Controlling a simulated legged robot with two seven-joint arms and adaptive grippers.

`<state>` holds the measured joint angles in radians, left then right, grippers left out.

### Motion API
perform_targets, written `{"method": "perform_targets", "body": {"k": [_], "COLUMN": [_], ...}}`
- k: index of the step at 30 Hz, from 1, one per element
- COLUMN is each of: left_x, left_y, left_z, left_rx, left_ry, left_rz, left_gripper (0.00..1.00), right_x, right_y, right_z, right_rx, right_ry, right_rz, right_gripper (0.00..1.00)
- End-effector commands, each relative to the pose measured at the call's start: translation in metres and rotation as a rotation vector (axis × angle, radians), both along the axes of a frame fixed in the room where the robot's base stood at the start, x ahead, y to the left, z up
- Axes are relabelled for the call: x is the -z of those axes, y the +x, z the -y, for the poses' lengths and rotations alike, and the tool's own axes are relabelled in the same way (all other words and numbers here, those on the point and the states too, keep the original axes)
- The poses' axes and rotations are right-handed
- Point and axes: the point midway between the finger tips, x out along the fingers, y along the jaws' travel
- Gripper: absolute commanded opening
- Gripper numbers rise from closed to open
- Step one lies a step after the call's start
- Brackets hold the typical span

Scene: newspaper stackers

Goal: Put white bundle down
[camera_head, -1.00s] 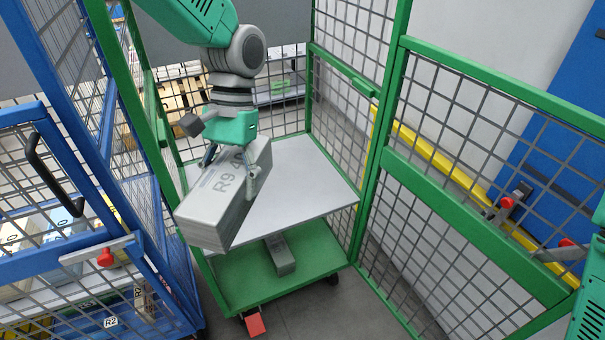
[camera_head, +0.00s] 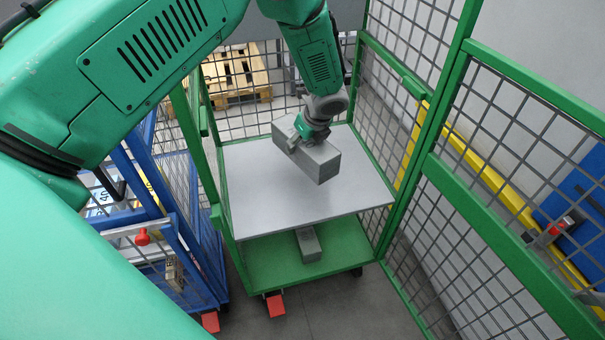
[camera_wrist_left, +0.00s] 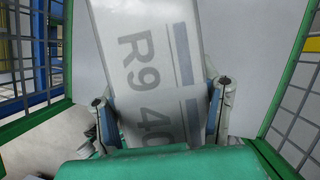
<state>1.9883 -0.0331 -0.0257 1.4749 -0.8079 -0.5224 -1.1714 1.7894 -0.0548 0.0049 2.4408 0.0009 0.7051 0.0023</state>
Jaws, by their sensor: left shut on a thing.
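The white bundle (camera_head: 314,160), a light grey-white block, is over the back right part of the grey shelf (camera_head: 265,190) in the green cage trolley. My left gripper (camera_head: 300,143) is shut on it from above. In the left wrist view the bundle (camera_wrist_left: 150,60) shows "R9 40" print and lies between the two fingers (camera_wrist_left: 163,105). I cannot tell whether its underside touches the shelf. My right gripper is not in view.
A smaller grey block (camera_head: 307,244) lies on the green lower deck (camera_head: 275,262). Green mesh walls (camera_head: 500,130) stand to the right and back. A blue cage (camera_head: 180,230) stands at left. The shelf's front and left are bare.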

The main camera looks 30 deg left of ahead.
Motion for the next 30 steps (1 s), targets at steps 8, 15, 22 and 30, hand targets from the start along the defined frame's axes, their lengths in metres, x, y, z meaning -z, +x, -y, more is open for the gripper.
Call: {"method": "perform_targets", "body": {"k": [8, 15, 22, 30], "left_x": [0.021, 0.058, 0.083, 0.106], "left_y": [0.02, 0.021, 0.022, 0.021], "left_z": [-0.007, -0.008, -0.007, -0.007], "left_rx": [0.341, 0.379, 0.375, 0.374], "left_ry": [0.0, 0.0, 0.0, -0.001], "left_rz": [0.004, 0.001, 0.004, 0.002], "left_gripper": [0.06, 0.06, 0.06, 0.06], "right_x": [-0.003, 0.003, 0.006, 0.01], "right_y": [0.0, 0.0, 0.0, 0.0], "right_z": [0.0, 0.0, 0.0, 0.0], "right_rx": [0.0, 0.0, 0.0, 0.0], "right_ry": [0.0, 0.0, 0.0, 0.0], "right_rz": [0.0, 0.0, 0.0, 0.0], "right_gripper": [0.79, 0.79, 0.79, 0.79]}}
